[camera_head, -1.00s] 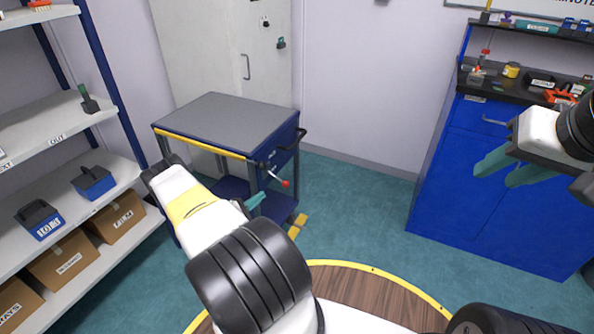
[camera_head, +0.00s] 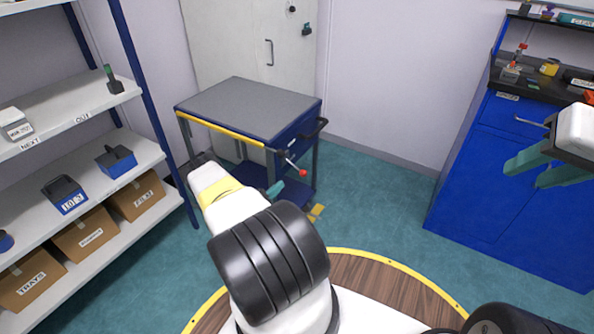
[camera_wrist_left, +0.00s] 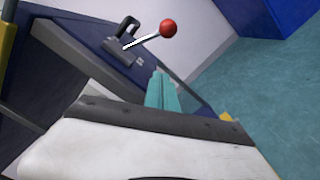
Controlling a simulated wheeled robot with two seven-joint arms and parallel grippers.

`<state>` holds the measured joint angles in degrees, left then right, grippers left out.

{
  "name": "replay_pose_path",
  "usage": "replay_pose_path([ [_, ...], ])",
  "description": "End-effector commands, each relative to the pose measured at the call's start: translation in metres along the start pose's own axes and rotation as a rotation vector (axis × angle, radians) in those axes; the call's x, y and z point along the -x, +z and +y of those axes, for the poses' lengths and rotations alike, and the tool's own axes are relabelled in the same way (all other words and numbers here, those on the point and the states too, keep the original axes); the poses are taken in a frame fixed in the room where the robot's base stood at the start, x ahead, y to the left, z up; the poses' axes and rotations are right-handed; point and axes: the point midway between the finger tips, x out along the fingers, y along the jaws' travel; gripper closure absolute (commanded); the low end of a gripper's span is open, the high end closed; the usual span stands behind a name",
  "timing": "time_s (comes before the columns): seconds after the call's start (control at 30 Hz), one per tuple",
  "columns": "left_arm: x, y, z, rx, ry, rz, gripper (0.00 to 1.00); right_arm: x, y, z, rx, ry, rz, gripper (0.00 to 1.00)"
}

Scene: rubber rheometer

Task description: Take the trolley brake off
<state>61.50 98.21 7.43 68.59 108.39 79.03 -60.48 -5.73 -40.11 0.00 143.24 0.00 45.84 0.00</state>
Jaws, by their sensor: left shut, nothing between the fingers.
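The blue trolley (camera_head: 250,108) with a grey top and a yellow front edge stands by the door. Its brake lever has a red ball knob (camera_head: 303,172) and sticks out below the top's right front corner. In the left wrist view the red knob (camera_wrist_left: 168,28) is on a pale rod that rises to the right from a dark bracket. My left gripper (camera_head: 275,188) is shut and empty, just below and left of the knob. Its teal fingers (camera_wrist_left: 161,92) show together below the lever, apart from it. My right gripper (camera_head: 530,170) is open and empty, in front of the blue cabinet.
Shelves (camera_head: 85,105) with blue bins and cardboard boxes stand at the left. A blue cabinet (camera_head: 490,165) stands at the right. Teal floor (camera_head: 380,200) lies free between trolley and cabinet. A black handle (camera_head: 314,128) juts from the trolley's right side.

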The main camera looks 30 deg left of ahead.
Motion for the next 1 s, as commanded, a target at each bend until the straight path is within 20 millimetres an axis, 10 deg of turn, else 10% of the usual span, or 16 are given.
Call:
replay_pose_path([
  [0.3,-0.059,0.001,0.0,-0.001,0.0,-0.002,1.0,0.0,0.0,0.0,0.0,0.0,0.0,0.62],
  [1.0,-0.064,0.039,0.0,0.0,0.0,0.0,1.0,0.0,0.0,0.0,0.0,0.0,0.0,0.62],
])
